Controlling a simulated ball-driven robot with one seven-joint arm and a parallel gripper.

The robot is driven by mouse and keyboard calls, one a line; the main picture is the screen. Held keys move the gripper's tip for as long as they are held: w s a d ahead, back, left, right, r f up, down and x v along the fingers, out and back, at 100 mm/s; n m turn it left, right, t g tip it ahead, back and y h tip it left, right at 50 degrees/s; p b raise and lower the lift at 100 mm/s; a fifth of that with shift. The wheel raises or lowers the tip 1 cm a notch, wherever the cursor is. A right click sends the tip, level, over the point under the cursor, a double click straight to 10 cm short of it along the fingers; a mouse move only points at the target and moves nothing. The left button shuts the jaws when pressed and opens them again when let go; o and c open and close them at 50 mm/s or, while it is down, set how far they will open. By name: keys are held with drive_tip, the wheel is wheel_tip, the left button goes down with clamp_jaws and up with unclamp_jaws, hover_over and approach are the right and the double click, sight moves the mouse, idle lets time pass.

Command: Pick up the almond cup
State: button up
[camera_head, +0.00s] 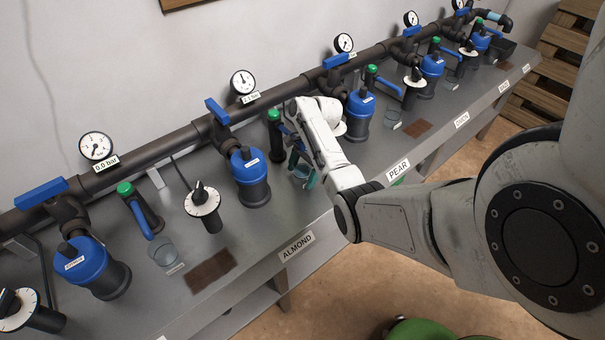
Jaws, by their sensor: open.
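The ALMOND label (297,246) is on the bench's front edge. Behind it is a blue-topped filter (250,172), and just right of that a small clear cup (301,172), which I take as the almond cup. My gripper (302,170) points down at this cup, open, with teal-tipped fingers on or beside it. The arm and fingers hide part of the cup, and I cannot tell whether they touch it. A similar clear cup (163,254) stands farther left, with a small tag in front.
The grey bench (345,180) carries a dark pipe (175,145) with blue valves and gauges. Around the cup stand the filter and a green-capped post (275,128). A dial timer (203,207) stands left. A brown mat (210,271) lies near the front edge.

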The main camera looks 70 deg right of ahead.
drive_tip(key=shift+c, duration=0.2)
drive_tip(key=c, duration=1)
drive_tip(key=shift+r+p, duration=0.35)
drive_tip(key=shift+p, duration=0.4)
